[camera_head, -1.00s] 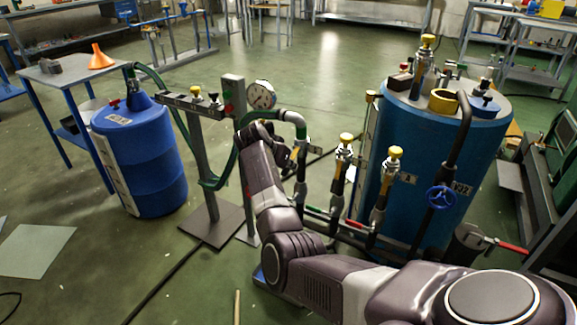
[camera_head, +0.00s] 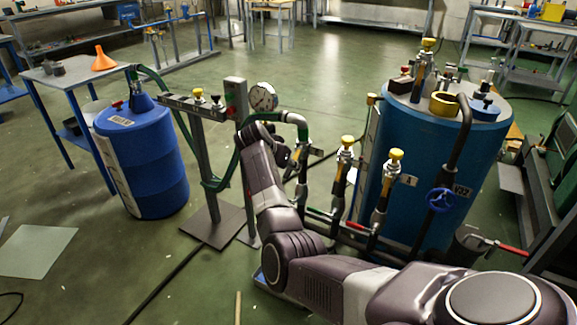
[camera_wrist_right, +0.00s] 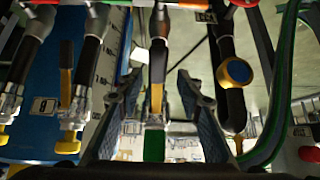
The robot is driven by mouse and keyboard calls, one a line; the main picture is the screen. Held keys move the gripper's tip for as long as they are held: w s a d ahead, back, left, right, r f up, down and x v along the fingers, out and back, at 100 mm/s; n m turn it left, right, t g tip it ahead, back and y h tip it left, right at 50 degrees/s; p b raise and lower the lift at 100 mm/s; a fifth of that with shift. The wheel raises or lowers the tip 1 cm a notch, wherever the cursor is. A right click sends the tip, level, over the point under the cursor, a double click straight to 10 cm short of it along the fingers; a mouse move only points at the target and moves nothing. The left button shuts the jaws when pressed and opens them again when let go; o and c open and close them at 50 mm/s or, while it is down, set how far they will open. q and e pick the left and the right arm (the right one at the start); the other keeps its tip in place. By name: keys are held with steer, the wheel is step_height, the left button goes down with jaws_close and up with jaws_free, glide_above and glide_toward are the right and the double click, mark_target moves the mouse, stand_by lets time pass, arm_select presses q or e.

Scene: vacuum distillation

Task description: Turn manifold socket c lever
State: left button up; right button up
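The manifold is a row of upright pipe sockets. Two have yellow caps (camera_head: 347,141) (camera_head: 396,155). The leftmost upright pipe (camera_head: 302,170) has a green band and a hose bending over it; my right gripper (camera_head: 291,155) is beside it, its fingers partly hidden. In the right wrist view, the fingers of my right gripper (camera_wrist_right: 158,88) are spread either side of a yellow lever (camera_wrist_right: 157,99) on a dark pipe with a green end (camera_wrist_right: 154,146). I see gaps beside the lever; contact cannot be told. No socket C label is readable. My left gripper is out of view.
A pressure gauge (camera_head: 263,97) and a post (camera_head: 235,110) stand just left of the right gripper. A blue tank (camera_head: 455,160) stands at right and a blue barrel (camera_head: 150,170) at left. A green hose (camera_wrist_right: 275,140) hangs close by in the wrist view.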

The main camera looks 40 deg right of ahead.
steer(key=shift+d+f, duration=0.1)
steer(key=shift+f, duration=0.05)
steer(key=v, duration=1.2)
